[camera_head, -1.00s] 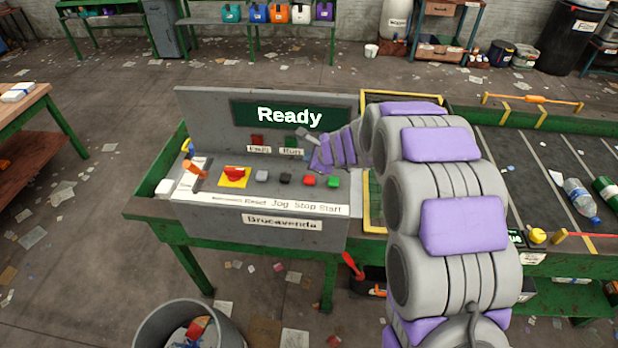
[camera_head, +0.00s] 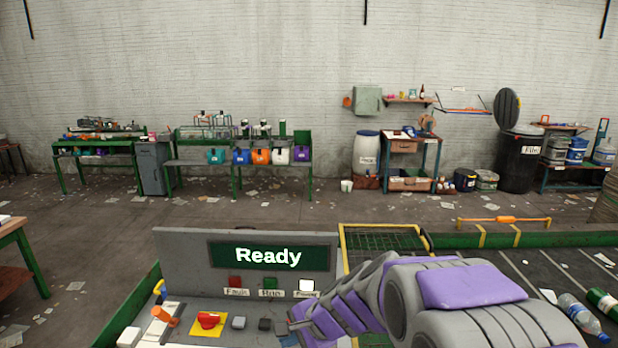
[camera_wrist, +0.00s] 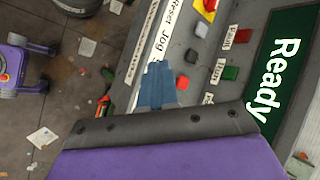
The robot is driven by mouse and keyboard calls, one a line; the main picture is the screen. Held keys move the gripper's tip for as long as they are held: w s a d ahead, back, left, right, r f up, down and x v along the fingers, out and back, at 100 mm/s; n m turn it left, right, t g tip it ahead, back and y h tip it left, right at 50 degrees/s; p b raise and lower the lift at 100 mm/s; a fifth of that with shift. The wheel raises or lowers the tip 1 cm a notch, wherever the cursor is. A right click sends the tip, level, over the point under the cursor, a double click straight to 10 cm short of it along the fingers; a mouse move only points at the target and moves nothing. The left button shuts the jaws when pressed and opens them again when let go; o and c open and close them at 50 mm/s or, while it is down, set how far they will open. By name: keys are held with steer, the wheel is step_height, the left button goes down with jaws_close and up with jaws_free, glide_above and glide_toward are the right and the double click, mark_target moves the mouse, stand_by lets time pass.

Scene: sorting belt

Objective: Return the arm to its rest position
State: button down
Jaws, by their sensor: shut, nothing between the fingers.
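My arm, in grey and purple, reaches in from the lower right in the head view. My gripper (camera_head: 292,327) is shut and empty, in front of the control panel (camera_head: 175,255) near its row of buttons. The screen (camera_head: 268,256) reads "Ready". The panel has a red lamp (camera_head: 234,282), a green lamp (camera_head: 270,282) and a bright white lamp (camera_head: 306,285).
An orange lever (camera_head: 165,316) and a red knob on a yellow plate (camera_head: 208,320) stand left of my gripper. The belt (camera_head: 530,266) with bottles lies to the right. A wire guard (camera_head: 385,240) stands behind my arm. Open floor lies beyond the panel.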

steer(key=s+d+f+n+g+h+b, duration=0.1)
steer(key=s+d+n+h, duration=0.1)
steer(key=s+d, duration=0.4)
steer(key=s+d+f+n+g+h+b, duration=0.1)
steer(key=s+d+n, duration=0.4)
steer(key=s, duration=1.1)
steer(key=s+d+f+n+g+h+b, duration=0.2)
steer(key=s+d, duration=0.5)
steer(key=s, duration=0.4)
steer(key=shift+n+g+h, duration=0.7)
steer(key=shift+h, duration=0.1)
steer(key=shift+d, duration=0.1)
